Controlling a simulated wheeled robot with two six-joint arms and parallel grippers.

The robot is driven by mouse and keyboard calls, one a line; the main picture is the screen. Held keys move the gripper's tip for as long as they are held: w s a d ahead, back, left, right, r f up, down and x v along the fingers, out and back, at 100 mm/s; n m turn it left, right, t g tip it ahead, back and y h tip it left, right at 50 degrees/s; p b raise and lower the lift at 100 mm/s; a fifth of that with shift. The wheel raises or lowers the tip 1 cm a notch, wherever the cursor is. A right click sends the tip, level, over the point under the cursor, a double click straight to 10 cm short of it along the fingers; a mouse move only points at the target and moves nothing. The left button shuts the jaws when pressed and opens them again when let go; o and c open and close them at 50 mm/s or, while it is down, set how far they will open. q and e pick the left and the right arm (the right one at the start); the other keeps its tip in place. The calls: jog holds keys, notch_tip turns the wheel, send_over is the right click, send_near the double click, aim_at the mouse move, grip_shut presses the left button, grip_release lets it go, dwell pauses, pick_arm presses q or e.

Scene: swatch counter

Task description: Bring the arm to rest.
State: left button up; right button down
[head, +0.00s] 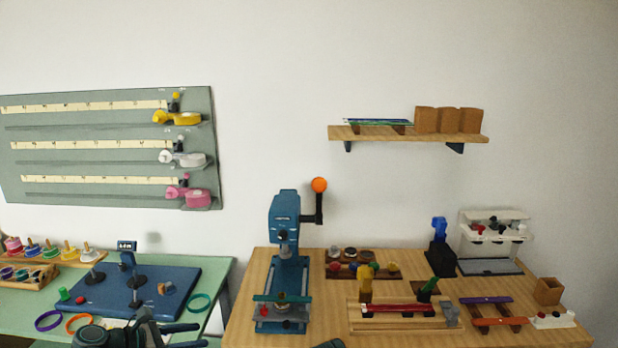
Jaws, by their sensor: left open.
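My left gripper (195,335) is at the bottom of the head view, over the front of the green table. Its two dark fingers point right and stand apart, with nothing seen between them. My left arm (95,335) comes in along the bottom edge, in front of the blue board (185,275). A teal ring (200,302) lies just above the fingers in the picture; I cannot tell the gap in depth. My right gripper is not seen; only a small dark piece shows at the bottom edge, right of the blue press.
Purple (48,321) and orange (78,324) rings lie left of my arm. A blue press (287,235) with an orange knob stands on the wooden table (235,330). Several racks and tools fill that table's right. A wall shelf (400,134) and a grey-green panel (110,193) hang behind.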

pick_arm(q)
jog(key=s+d+f+m+g+y, duration=0.4)
jog(key=s+d+m, duration=0.3)
jog(key=d+m, duration=0.4)
jog(key=s+d+f+m+g+y+p, duration=0.1)
jog(key=s+d+f+m+g+y, duration=0.3)
jog(key=m, duration=1.3)
jog(key=s+d+f+y, duration=0.3)
jog(key=d, duration=0.3)
jog(key=shift+d+m, duration=0.4)
